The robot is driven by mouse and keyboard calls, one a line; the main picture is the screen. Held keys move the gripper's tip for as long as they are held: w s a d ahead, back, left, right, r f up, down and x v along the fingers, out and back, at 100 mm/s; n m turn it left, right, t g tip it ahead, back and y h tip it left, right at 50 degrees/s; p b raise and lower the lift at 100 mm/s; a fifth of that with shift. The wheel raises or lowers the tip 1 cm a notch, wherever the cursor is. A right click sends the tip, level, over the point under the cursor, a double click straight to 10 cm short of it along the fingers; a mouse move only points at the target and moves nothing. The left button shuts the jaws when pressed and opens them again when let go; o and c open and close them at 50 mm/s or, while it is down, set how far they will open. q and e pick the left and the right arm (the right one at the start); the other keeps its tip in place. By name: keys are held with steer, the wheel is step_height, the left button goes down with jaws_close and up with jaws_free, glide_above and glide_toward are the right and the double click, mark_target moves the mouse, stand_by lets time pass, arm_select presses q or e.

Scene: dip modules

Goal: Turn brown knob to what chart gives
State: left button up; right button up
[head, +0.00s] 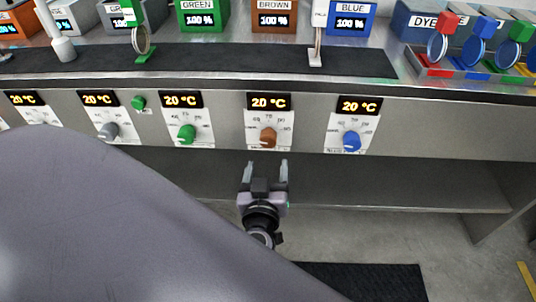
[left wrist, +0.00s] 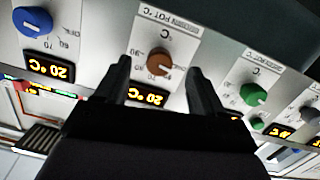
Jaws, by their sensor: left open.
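The brown knob (head: 268,137) sits on a white dial plate on the front panel, under a display reading 20 °C (head: 269,102). It also shows in the left wrist view (left wrist: 160,62), between and beyond my two fingers. My left gripper (head: 265,166) is open and empty, just below and in front of the brown knob in the head view, apart from it. The brown pot (head: 274,17) above reads 100 %. No chart is readable in these views. My right gripper is not in view.
A green knob (head: 187,134) and a blue knob (head: 351,141) flank the brown one, each with a 20 °C display. A small green knob (head: 138,102) and a grey knob (head: 109,131) are farther left. A shelf (head: 400,190) runs below the panel.

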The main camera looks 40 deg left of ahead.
mark_target(267, 142)
arm_select(q)
steer(key=shift+n+t+y, duration=0.5)
steer(key=shift+n, duration=0.2)
steer(key=shift+a+r+x, duration=0.1)
steer(key=shift+r+x, duration=0.15)
steer(key=shift+x, duration=1)
steer(key=shift+a+r+x, duration=0.1)
steer(key=shift+r+x, duration=0.15)
steer(key=shift+x, duration=1)
steer(key=shift+a+r+x, duration=0.1)
steer(key=shift+r+x, duration=0.15)
steer(key=shift+x, duration=0.95)
steer(key=shift+s, duration=0.15)
steer(key=c, duration=1)
